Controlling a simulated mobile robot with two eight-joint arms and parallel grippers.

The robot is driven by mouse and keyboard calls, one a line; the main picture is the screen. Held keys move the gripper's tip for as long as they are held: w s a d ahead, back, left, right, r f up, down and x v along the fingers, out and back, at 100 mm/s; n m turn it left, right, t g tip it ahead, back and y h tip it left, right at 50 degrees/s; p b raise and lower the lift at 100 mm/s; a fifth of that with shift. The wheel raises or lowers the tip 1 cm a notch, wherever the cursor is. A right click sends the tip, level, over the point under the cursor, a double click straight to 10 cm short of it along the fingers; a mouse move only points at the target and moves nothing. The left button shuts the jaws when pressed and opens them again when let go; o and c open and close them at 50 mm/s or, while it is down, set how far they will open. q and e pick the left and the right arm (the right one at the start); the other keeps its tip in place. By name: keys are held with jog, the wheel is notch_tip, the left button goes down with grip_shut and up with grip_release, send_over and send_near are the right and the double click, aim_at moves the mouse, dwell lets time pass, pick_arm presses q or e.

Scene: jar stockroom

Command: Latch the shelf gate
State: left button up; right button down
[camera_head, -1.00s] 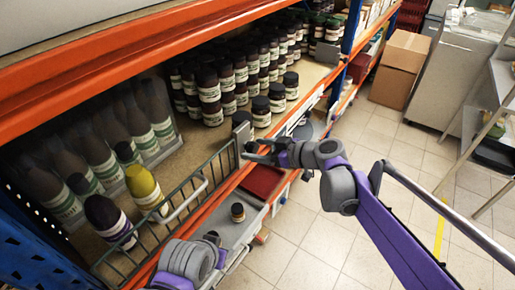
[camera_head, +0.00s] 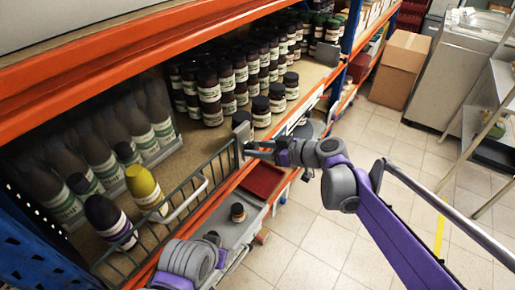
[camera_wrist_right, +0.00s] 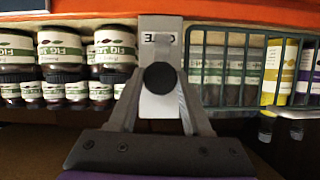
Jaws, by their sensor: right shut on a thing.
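The green wire shelf gate (camera_head: 190,190) stands along the front edge of the lower left shelf, with a pale curved handle (camera_head: 186,204) on it. A grey latch plate (camera_head: 241,131) stands at the gate's right end. In the right wrist view the plate (camera_wrist_right: 160,104) carries a partly hidden label and a round black knob (camera_wrist_right: 160,78). My right gripper (camera_head: 254,148) is at the latch, its fingers on both sides of the knob and shut on it. My left arm shows at the bottom, but its gripper is out of view.
Several dark jars (camera_head: 210,95) fill the shelf beyond the latch.

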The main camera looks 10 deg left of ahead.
jog(key=m+g, duration=0.1)
jog(key=m, duration=0.1)
jog(key=shift+w+m+g+y, duration=0.15)
jog(key=shift+m+g+y, duration=0.15)
jog(key=shift+g, duration=0.1)
jog(key=m, duration=0.1)
jog(key=m+g+y+b, duration=0.1)
jog(key=shift+d+f+m, duration=0.1)
jog(key=shift+f+m, duration=0.1)
jog(key=shift+m, duration=0.1)
jog(key=m+y+b, duration=0.1)
jog(key=m, duration=0.1)
jog(key=m+g+b, duration=0.1)
jog(key=m, duration=0.1)
jog(key=shift+w+f+g+y, duration=0.1)
jog(key=shift+f+g+y, duration=0.05)
jog(key=shift+g+y, duration=0.2)
pick_arm(q)
notch_tip(320, 180, down, 7)
jog(key=s+b, duration=0.2)
jog(key=shift+s+g, duration=0.2)
jog(key=shift+g, duration=0.1)
pick_arm(e)
jog(key=shift+m+g+y, duration=0.35)
jog(key=shift+m+y, duration=0.5)
jog(key=shift+m, duration=0.95)
jog(key=shift+c, duration=1.7)
grip_release()
